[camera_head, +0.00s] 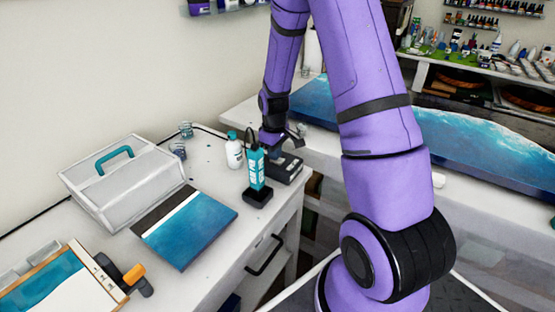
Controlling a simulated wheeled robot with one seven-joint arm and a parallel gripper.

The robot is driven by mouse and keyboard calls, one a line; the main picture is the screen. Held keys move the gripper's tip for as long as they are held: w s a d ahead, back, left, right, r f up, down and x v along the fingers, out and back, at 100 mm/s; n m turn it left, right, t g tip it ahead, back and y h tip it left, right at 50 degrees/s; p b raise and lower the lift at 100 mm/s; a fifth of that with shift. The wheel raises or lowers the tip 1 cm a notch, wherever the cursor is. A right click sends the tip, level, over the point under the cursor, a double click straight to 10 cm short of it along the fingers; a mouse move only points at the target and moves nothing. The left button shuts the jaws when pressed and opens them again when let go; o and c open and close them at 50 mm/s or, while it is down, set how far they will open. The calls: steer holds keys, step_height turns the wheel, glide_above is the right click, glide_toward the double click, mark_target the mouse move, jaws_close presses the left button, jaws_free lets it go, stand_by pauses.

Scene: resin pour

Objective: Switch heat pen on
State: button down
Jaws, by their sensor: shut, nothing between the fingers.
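The teal heat pen (256,168) with white markings stands upright in a small black base (257,196) near the table's front edge. A dark box (284,170) sits right behind and beside it, possibly its control unit; no switch can be made out. My gripper (291,142) is above this box, just right of and behind the pen's top. It is shut with nothing held. Its fingertips are small and partly hidden, so I cannot tell whether they touch the box.
A white bottle with a teal cap (234,151) stands left of the pen. Small jars (178,150) are farther back. A blue painted panel (190,228) and a white case with a teal handle (122,180) lie left. My arm hides part of the right side.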

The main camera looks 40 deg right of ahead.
steer(key=shift+r, duration=3.5)
steer(key=shift+a+r, duration=0.1)
steer(key=shift+r, duration=0.1)
steer(key=s+a+r+m+t, duration=0.1)
steer(key=s+a+r, duration=0.3)
steer(key=r, duration=0.5)
steer(key=s+a+r+m+t, duration=0.1)
steer(key=s+a+r, duration=0.2)
steer(key=s+r, duration=0.35)
steer(key=s+a+r+m+t, duration=0.1)
steer(key=s+a+r, duration=0.2)
steer(key=s+r, duration=0.2)
steer(key=s+a+r+m+t, duration=0.1)
steer(key=s+r, duration=0.4)
steer(key=s, duration=0.6)
steer(key=shift+a+r+t, duration=0.25)
steer(key=shift+a+t, duration=0.35)
steer(key=shift+a, duration=0.35)
